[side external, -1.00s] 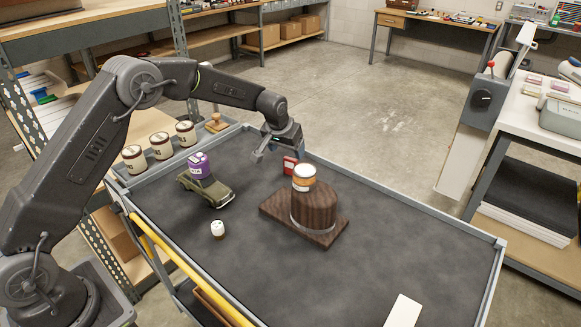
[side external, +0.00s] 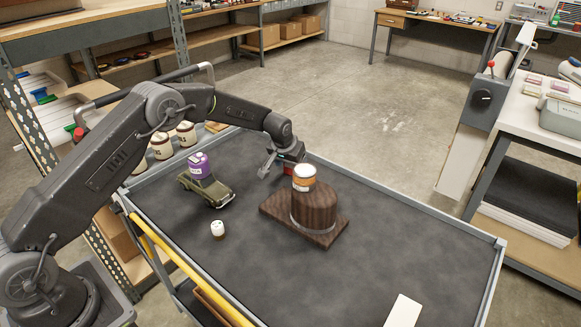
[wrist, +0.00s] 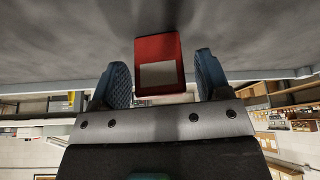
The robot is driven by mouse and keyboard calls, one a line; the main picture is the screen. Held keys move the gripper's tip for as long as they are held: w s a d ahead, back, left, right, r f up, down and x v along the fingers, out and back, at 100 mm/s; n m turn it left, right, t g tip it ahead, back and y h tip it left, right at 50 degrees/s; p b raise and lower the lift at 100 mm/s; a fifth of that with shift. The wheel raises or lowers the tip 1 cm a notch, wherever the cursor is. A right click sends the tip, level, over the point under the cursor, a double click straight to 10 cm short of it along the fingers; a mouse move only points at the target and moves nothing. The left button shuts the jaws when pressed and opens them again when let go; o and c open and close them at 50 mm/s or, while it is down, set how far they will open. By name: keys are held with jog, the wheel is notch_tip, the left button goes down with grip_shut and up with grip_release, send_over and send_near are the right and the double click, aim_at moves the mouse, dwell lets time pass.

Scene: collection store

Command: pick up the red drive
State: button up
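The red drive (wrist: 158,48) is a small red block with a pale label, standing on the dark cart top. In the wrist view it shows between my two blue finger pads, with a narrow gap on the left and a wider one on the right. In the side view only a bit of the red drive (side external: 288,171) shows, mostly hidden by my gripper (side external: 275,172) and close behind the wooden stand. My gripper is low around it, with its fingers (wrist: 165,72) apart and not closed on it.
The dark wooden stand (side external: 316,208) with an orange-banded can (side external: 304,178) is just to the right. The cart's right side is mostly clear.

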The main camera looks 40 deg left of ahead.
jog(key=c, duration=0.9)
jog(key=shift+o, duration=0.2)
jog(key=shift+r, duration=0.1)
